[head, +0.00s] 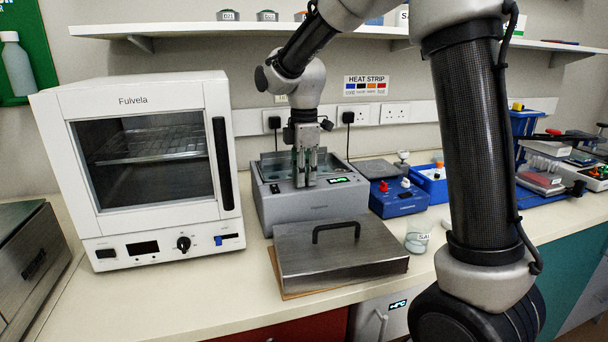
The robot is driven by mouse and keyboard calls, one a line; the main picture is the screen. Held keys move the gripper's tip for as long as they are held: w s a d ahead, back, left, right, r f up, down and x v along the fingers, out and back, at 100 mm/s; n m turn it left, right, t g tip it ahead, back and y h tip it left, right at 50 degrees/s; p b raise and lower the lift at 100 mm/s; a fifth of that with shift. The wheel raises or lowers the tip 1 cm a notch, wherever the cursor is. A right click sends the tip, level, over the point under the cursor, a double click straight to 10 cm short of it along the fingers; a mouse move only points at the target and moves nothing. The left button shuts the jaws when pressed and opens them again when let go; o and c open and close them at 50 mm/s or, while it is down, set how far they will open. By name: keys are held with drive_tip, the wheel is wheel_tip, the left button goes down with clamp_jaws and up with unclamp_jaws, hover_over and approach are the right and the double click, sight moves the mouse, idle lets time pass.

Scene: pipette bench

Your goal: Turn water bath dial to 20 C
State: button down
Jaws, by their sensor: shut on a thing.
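The water bath (284,212) is a grey box in the middle of the bench with an open basin at its top. Its sloping control panel carries a small black switch (274,188) at the left and a lit green display (339,180) at the right, too small to read. My gripper (305,184) points down at this panel between the switch and the display. Its fingers are shut on the water bath dial, which they hide. The dial's pointer and scale cannot be seen.
A steel lid (340,262) with a black handle lies on the bench in front of the bath. A white oven (150,165) stands left, a blue device (398,200) right, and a small beaker (417,240) right of the lid. A shelf (240,29) runs above.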

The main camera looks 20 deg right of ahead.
idle(0.4)
drive_tip(key=c, duration=1.2)
unclamp_jaws()
drive_tip(key=shift+r, duration=0.15)
wheel_tip(320, 180, up, 12)
